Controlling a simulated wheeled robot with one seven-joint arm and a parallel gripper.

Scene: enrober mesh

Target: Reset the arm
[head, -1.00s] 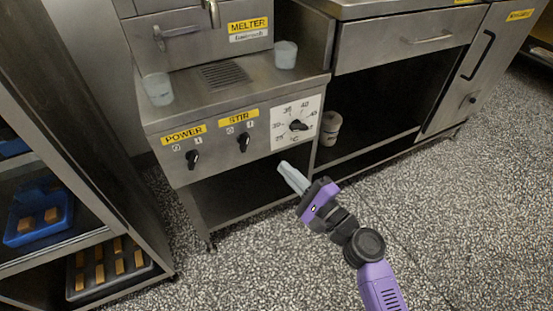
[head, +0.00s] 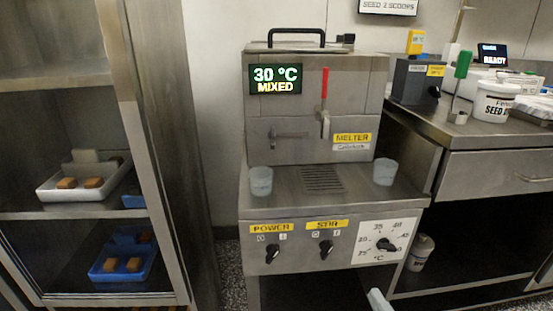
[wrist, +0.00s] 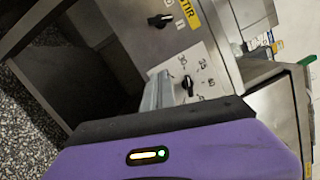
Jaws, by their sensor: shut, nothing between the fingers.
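My gripper (head: 378,300) shows only as grey fingertips at the bottom edge of the head view, in front of the melter's lower front. In the wrist view its fingers (wrist: 157,92) are shut and empty, beside the temperature dial (wrist: 188,86). I cannot tell whether they touch the panel. The rest of my arm is out of the head view. The melter (head: 315,115) has a lit display (head: 276,79) reading 30 °C MIXED. Its power knob (head: 272,254), stir knob (head: 326,248) and temperature dial (head: 387,244) are on the front panel.
A rack (head: 155,150) at left holds a white tray (head: 50,190) and a blue tray (head: 95,272) with brown pieces. A counter (head: 490,140) at right carries a seed tub (head: 497,102).

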